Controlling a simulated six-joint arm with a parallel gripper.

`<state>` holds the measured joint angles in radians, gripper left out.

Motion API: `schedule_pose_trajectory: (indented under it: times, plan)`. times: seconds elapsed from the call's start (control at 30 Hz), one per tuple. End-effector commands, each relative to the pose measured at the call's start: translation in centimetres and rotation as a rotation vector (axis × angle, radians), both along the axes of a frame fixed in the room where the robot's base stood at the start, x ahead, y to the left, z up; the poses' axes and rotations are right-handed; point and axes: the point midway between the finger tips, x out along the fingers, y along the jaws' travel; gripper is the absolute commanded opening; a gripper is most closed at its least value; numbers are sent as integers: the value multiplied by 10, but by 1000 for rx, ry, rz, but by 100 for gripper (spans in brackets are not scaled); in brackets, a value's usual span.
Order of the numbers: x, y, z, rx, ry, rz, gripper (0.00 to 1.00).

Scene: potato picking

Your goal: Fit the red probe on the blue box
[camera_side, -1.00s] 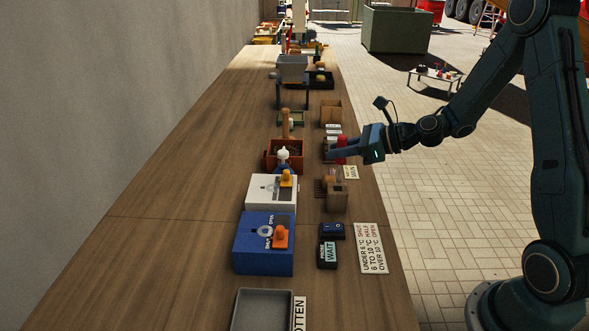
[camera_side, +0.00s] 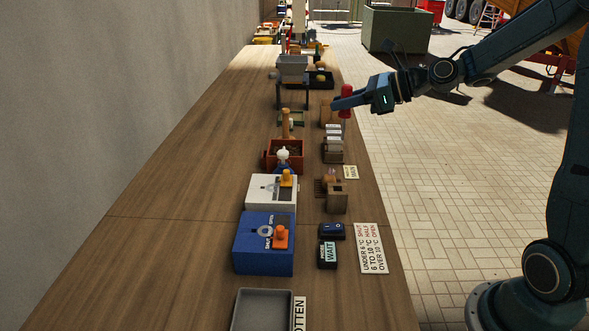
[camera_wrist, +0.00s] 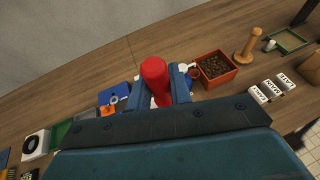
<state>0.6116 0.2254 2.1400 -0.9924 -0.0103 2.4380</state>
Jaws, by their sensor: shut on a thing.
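The red probe (camera_side: 346,116) is held upright between the fingers of my gripper (camera_side: 342,102), in the air above the right side of the bench. Its rounded red top (camera_wrist: 154,68) shows between my gripper's fingers (camera_wrist: 160,91) in the wrist view; its lower end is hidden there. The blue box (camera_side: 262,262) stands on the bench nearer the side camera, well apart from the probe. It has a grey ring and an orange part on top. In the wrist view the blue box (camera_wrist: 117,94) is partly visible left of the gripper.
A white box (camera_side: 258,193) stands directly behind the blue box, and a reddish soil box (camera_side: 268,161) is farther back. A brown rack with white labels (camera_side: 333,156) is below my gripper. A grey tray (camera_side: 262,292) is in front. The bench's left side is clear.

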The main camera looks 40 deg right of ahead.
Motion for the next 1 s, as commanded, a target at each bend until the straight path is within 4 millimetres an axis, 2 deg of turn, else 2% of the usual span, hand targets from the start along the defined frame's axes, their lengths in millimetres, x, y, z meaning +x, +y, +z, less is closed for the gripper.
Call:
schedule_pose_trajectory:
  times: [0.47,0.63,0.87,1.0]
  plan:
    - [0,0,0,0,0,1,0]
    - [2,6,-1,0,0,14,0]
    - [12,37,-9,2,1,84,0]
    - [19,70,-17,2,0,156,0]
